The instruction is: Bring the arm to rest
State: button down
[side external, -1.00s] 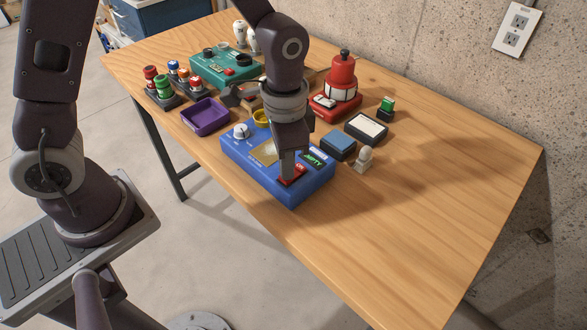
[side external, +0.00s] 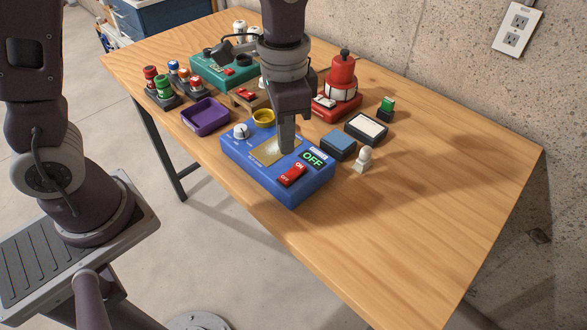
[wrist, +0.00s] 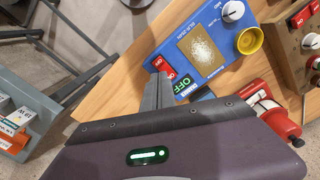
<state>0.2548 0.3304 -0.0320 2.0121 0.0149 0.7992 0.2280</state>
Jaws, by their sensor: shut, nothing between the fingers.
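The blue box (side external: 245,172) has a white knob, a gold plate, a red rocker switch (side external: 292,174) marked ON and OFF, and a small display (side external: 313,160) reading OFF in green. The fingers are off the switch; whether they clear the box top is hard to tell. A yellow cup (side external: 263,117) stands at the box's back edge.
A purple tray (side external: 205,117), a teal box (side external: 222,70), a red device (side external: 341,85), a blue-topped block (side external: 338,146), a white-topped block (side external: 367,128) and a pale figure (side external: 363,160) stand around. The table's right part is clear.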

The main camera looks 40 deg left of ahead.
jog(key=s+a+r+n+t, duration=0.2)
jog(key=s+a+r+n, duration=0.1)
jog(key=s, duration=0.4)
jog(key=s+a+r+n+t, duration=0.3)
jog(key=s+a+r, duration=0.3)
jog(key=s+r, duration=0.2)
jog(key=shift+s+r+t, duration=0.3)
